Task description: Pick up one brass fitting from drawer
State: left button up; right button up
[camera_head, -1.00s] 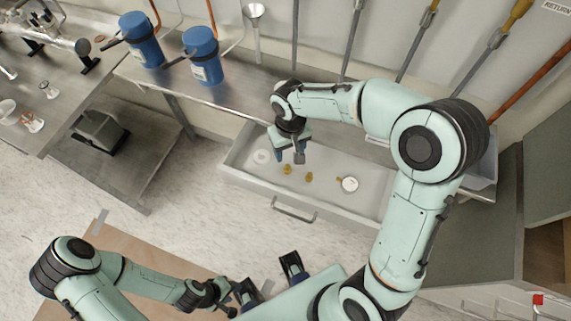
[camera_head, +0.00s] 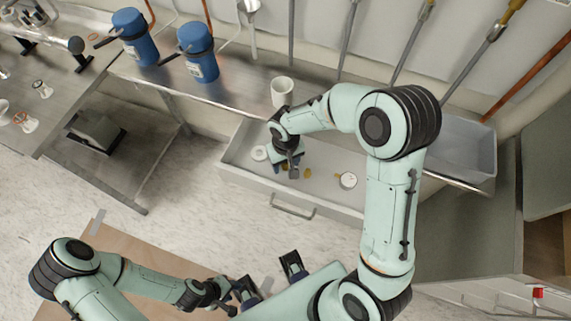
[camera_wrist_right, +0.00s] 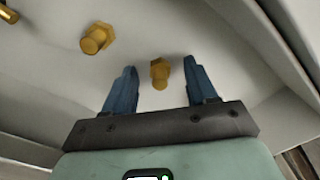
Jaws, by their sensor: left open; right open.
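The open grey drawer (camera_head: 235,172) holds small brass fittings. One brass fitting (camera_wrist_right: 160,73) lies between the fingertips of my right gripper (camera_wrist_right: 160,78) in the right wrist view, with gaps on both sides. A second fitting (camera_wrist_right: 97,38) lies to its left, and part of another brass piece (camera_wrist_right: 8,14) shows at the corner. In the head view my right gripper (camera_head: 284,170) is open, pointing down into the drawer and partly covering the nearest fitting; another fitting (camera_head: 308,173) lies to its right. My left gripper (camera_head: 268,278) is open and empty at the bottom.
A white mug (camera_head: 282,92) and two blue containers (camera_head: 198,55) stand on the metal bench above. A grey bin (camera_head: 465,155) stands right of my right arm.

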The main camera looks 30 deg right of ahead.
grip_shut()
jog(key=shift+r, duration=0.1)
